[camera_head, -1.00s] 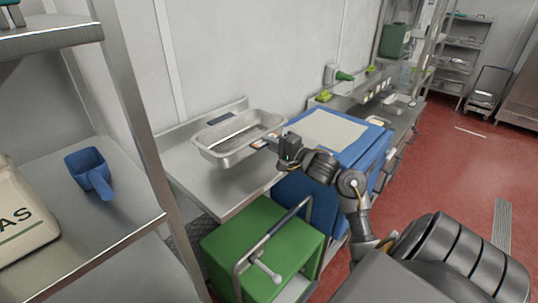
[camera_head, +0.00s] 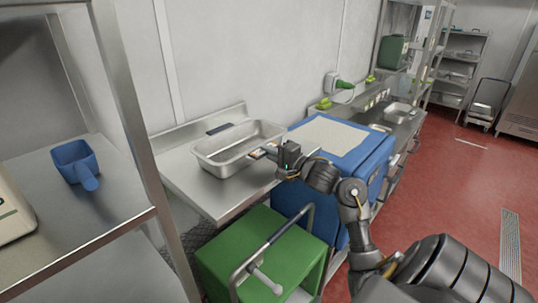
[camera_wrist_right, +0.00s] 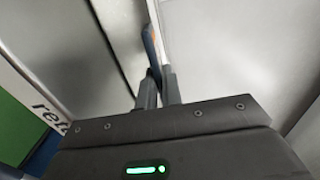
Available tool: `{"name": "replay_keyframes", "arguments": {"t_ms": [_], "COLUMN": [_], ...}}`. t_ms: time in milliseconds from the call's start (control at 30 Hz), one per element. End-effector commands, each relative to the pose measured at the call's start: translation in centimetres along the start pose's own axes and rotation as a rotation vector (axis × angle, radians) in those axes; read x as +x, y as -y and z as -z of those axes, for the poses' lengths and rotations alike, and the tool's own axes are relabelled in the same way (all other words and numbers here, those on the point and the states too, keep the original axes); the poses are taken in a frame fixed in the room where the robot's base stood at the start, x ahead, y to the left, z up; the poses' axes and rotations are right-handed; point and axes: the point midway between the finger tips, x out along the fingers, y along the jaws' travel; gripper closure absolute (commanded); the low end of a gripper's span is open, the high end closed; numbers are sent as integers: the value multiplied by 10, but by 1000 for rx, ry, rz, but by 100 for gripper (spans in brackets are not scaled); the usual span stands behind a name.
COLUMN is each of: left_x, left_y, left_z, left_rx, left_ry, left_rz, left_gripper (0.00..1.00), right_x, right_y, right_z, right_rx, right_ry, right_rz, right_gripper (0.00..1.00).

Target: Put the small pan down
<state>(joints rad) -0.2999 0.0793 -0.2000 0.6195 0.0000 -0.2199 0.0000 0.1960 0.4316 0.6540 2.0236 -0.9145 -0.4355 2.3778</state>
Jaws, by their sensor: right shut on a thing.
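The small steel pan (camera_head: 222,171) is a rectangular, open tray at the steel table (camera_head: 185,183). It appears level and low over the tabletop, at or close to the surface; I cannot tell whether its base touches. My right gripper (camera_head: 266,152) comes from the right and is shut on the pan's near right side. My left gripper is not in view.
A blue cabinet (camera_head: 367,165) with a pale top stands right of the table. A green cart (camera_head: 265,262) with a metal handle is below and in front. A shelf post (camera_head: 130,110) and blue scoop (camera_head: 75,162) are at left. Red floor is clear at right.

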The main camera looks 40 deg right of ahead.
Motion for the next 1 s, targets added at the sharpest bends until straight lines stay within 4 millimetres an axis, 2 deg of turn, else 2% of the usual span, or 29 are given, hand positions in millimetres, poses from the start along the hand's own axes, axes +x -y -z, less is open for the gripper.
{"name": "replay_keyframes", "arguments": {"t_ms": [100, 133, 267, 633, 767, 1000], "left_x": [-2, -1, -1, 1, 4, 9], "left_y": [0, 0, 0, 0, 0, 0], "left_z": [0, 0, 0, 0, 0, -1], "left_rx": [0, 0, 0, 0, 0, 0], "left_ry": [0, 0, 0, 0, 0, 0], "left_rz": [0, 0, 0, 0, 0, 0], "left_gripper": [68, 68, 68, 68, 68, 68], "right_x": [0, 0, 0, -2, -21, -72], "right_y": [-1, -3, -3, -1, -2, -3], "right_z": [0, 0, 0, 0, 1, 0], "right_rx": [2, 2, 2, -2, -3, -3], "right_ry": [0, 1, 0, -1, -2, 0], "right_rz": [3, -1, -1, -1, -2, -4], "right_gripper": [100, 89, 72, 71, 71, 71]}}
